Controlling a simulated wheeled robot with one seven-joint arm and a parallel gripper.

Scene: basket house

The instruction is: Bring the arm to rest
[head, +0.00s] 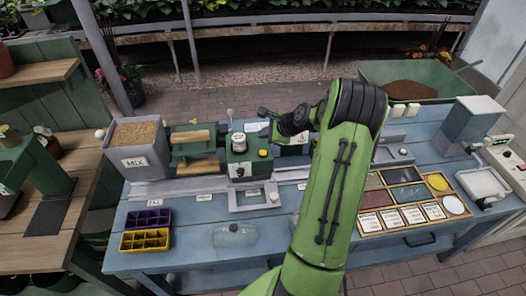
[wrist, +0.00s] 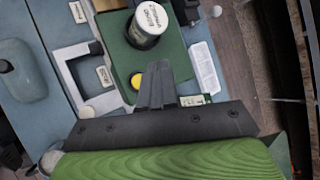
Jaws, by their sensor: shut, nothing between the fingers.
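My green arm reaches over the blue workbench (head: 190,236) from the lower middle of the head view. It bends at a black elbow, and the far part points back and left. My gripper (head: 264,113) is small in the head view, above the back of the bench near a green machine (head: 238,170). In the wrist view my gripper (wrist: 165,68) shows its dark fingers together, with nothing between them. Beyond the fingertips are the green machine's top (wrist: 120,30), a white-lidded canister (wrist: 148,22) and a yellow button (wrist: 136,80). The gripper appears to be above them.
A MIX bin (head: 137,148) stands at the bench's left. Purple (head: 148,219) and yellow (head: 145,241) cell trays and a clear dome (head: 235,235) lie in front. A wooden sorting tray (head: 412,211) is right of my arm. The bench's front middle has some free room.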

